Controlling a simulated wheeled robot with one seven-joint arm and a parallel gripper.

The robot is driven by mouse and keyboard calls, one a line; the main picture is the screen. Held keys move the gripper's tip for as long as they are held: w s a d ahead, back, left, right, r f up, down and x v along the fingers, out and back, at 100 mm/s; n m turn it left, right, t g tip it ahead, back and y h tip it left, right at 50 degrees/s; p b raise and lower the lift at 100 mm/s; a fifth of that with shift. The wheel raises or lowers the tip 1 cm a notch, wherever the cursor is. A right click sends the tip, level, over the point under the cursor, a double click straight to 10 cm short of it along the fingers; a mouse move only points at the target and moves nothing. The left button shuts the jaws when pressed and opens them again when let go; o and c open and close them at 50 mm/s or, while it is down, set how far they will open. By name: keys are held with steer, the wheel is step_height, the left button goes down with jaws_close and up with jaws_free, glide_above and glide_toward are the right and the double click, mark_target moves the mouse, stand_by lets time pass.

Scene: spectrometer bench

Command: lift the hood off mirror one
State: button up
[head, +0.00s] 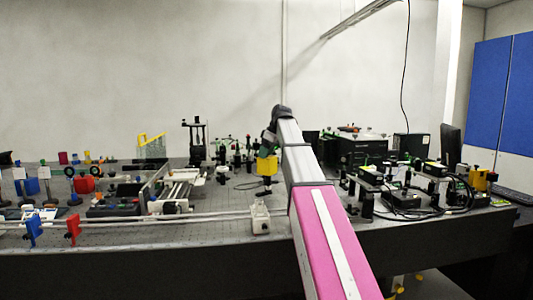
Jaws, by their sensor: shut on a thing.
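A yellow hood (266,167) shows just left of my arm's far end, over the middle of the optical bench. My gripper (267,151) is above it, shut on its upper part, with the fingers small and partly merged with the dark wrist. A thin dark post on a base (266,187) shows directly below the hood. The mirror itself cannot be made out. I cannot tell whether the hood still touches the mount or hangs just above it.
The bench (215,237) is crowded. Dark posts and mounts (222,160) stand behind and left of the hood. Black boxes and cabled mounts (400,195) fill the right. Some bare bench lies left of the hood.

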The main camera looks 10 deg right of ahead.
steer(key=shift+r, duration=0.3)
steer(key=shift+c, duration=1.4)
steer(key=shift+a+r, duration=0.1)
steer(key=shift+r, duration=1.55)
steer(key=shift+s, duration=0.15)
steer(key=shift+r, duration=0.15)
